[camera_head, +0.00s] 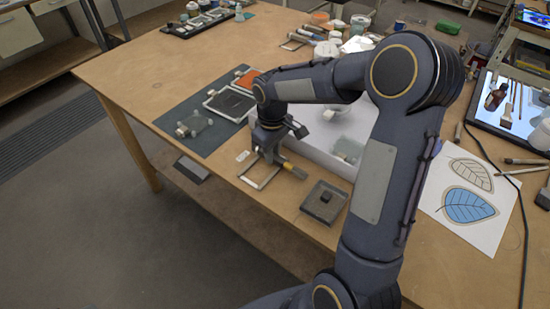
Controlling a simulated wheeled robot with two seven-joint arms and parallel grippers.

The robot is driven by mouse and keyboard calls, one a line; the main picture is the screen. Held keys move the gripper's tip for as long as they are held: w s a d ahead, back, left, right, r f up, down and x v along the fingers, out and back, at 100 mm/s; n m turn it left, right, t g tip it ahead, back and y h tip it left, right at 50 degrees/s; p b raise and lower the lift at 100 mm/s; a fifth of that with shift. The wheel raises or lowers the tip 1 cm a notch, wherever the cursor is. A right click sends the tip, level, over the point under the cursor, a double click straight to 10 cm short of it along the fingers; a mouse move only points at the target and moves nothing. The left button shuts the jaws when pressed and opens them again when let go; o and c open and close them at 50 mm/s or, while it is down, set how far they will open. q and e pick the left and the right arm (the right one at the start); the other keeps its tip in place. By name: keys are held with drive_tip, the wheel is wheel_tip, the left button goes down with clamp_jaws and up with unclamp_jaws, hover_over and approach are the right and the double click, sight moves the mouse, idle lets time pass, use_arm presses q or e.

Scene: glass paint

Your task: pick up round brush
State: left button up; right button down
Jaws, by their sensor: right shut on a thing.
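My right arm reaches across the table, and its gripper (276,154) points down near the table's front edge. It is shut on a small, slim thing, which I take to be the round brush (293,170); a short yellowish part shows just below the fingers. The rest of the brush is hidden or too small to make out. A pale wire-like frame (262,184) lies on the table right beneath the gripper. My left gripper is not in view.
A dark mat (190,105) with a framed pad and small items lies to the left. A white tray (318,157) stands behind the gripper. A square grey dish (325,202) sits close on the right. Leaf drawings (470,205) and a tablet (510,105) lie at the right.

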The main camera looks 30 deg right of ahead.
drive_tip(key=shift+r, duration=0.1)
drive_tip(key=shift+r, duration=0.2)
drive_tip(key=r, duration=0.3)
drive_tip(key=shift+s+a+r+b, duration=0.15)
drive_tip(key=shift+a+b, duration=0.1)
drive_tip(key=shift+b, duration=0.05)
drive_tip(key=s+a+r+b, duration=0.2)
drive_tip(key=s+a+r, duration=0.7)
drive_tip(key=s, duration=0.1)
drive_tip(key=shift+b, duration=0.3)
idle(0.9)
